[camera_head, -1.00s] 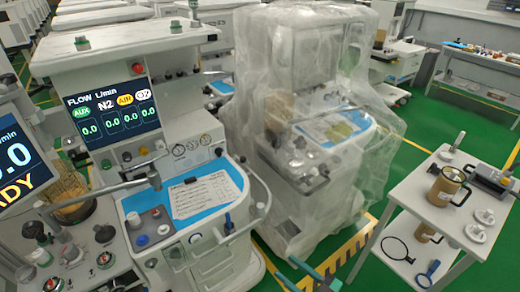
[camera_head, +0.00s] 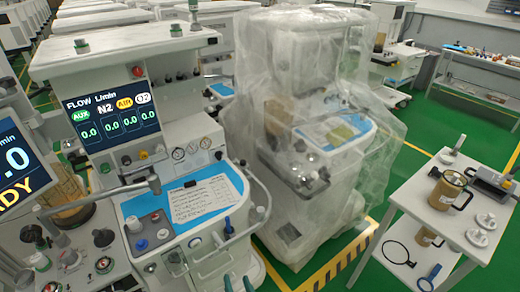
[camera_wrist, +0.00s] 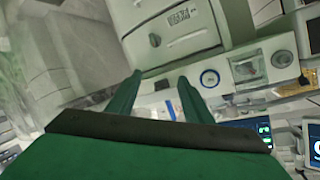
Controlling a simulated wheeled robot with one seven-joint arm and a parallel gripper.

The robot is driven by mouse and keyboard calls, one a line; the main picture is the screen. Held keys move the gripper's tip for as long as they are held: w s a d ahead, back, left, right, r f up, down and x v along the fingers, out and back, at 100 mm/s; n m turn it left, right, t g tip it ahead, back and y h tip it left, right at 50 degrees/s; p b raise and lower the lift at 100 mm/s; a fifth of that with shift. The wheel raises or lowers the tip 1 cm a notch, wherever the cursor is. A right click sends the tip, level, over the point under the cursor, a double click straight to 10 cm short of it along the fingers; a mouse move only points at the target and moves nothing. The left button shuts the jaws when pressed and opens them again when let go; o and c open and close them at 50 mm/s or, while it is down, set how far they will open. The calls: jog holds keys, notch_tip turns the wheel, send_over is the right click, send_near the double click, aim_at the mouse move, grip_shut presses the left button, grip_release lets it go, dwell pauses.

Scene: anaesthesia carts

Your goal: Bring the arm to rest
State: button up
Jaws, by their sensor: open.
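My gripper (camera_wrist: 160,77) shows in the wrist view as two green fingers set apart. It is open, and nothing is held between the fingers. Beyond the fingertips is a pale machine front with a blue-ringed round dial (camera_wrist: 209,78). My gripper does not show in the head view now.
An anaesthesia cart (camera_head: 130,62) with a flow screen stands at left. A plastic-covered cart (camera_head: 300,110) is in the middle. A white trolley (camera_head: 410,205) at right bears a tan mug (camera_head: 446,190). Green floor lies open between the trolley and the back table (camera_head: 480,62).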

jog(key=s+f+m+g+h, duration=0.25)
jog(key=s+h, duration=0.25)
jog(key=s, duration=1.4)
jog(key=s+d+r+n+t, duration=0.2)
jog(key=s+d+r, duration=0.1)
jog(key=s+r, duration=0.2)
jog(key=s+d+r+n+t, duration=0.2)
jog(key=s+d+r, duration=0.2)
jog(key=r, duration=0.5)
jog(key=shift+d+v, duration=0.2)
jog(key=shift+v, duration=0.85)
jog(key=shift+c, duration=0.3)
jog(key=c, duration=0.5)
jog(key=shift+w, duration=0.15)
